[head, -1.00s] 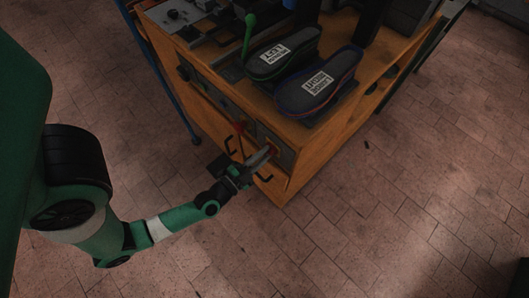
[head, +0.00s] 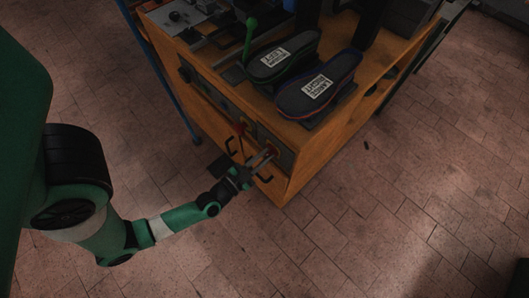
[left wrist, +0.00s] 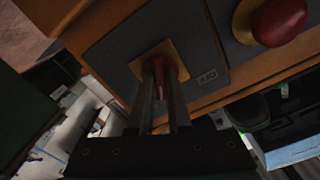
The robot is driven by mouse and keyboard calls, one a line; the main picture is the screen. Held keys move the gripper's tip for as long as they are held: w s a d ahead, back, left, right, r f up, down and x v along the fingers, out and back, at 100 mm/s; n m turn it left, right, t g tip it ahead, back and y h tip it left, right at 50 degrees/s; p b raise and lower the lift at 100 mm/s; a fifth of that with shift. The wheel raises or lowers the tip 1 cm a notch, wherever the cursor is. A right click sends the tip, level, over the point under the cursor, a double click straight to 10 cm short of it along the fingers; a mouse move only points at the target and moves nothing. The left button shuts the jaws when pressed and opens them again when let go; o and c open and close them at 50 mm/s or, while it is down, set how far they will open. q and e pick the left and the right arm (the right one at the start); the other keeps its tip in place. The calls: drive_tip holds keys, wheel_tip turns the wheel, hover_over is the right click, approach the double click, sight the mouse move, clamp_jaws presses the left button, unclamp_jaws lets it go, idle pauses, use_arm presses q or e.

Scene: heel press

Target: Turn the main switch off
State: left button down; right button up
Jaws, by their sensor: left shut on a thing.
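The main switch is a red handle (left wrist: 160,72) on a yellow plate (left wrist: 152,58) set in a grey panel, with a small label beside it. My left gripper (left wrist: 163,75) is shut on the red handle, one finger on each side of it. In the head view the left gripper (head: 268,156) reaches the front of the orange cabinet near its corner, and its fingers partly hide the switch. My right gripper is not in view.
A red mushroom button (left wrist: 277,20) on a yellow base sits beside the switch panel. The orange cabinet (head: 335,130) carries two dark shoe soles (head: 318,88) on top and a green-knobbed lever (head: 249,35). Dark drawer handles (head: 263,178) lie close to the gripper. The tiled floor in front is clear.

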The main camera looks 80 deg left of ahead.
use_arm(q)
drive_tip(key=n, duration=0.3)
drive_tip(key=shift+n, duration=0.4)
drive_tip(key=n, duration=0.3)
drive_tip(key=shift+p, duration=0.3)
drive_tip(key=n, duration=0.4)
drive_tip(key=shift+n+b, duration=0.35)
drive_tip(key=shift+n, duration=1.35)
drive_tip(key=c, duration=0.9)
unclamp_jaws()
drive_tip(key=shift+o, duration=0.2)
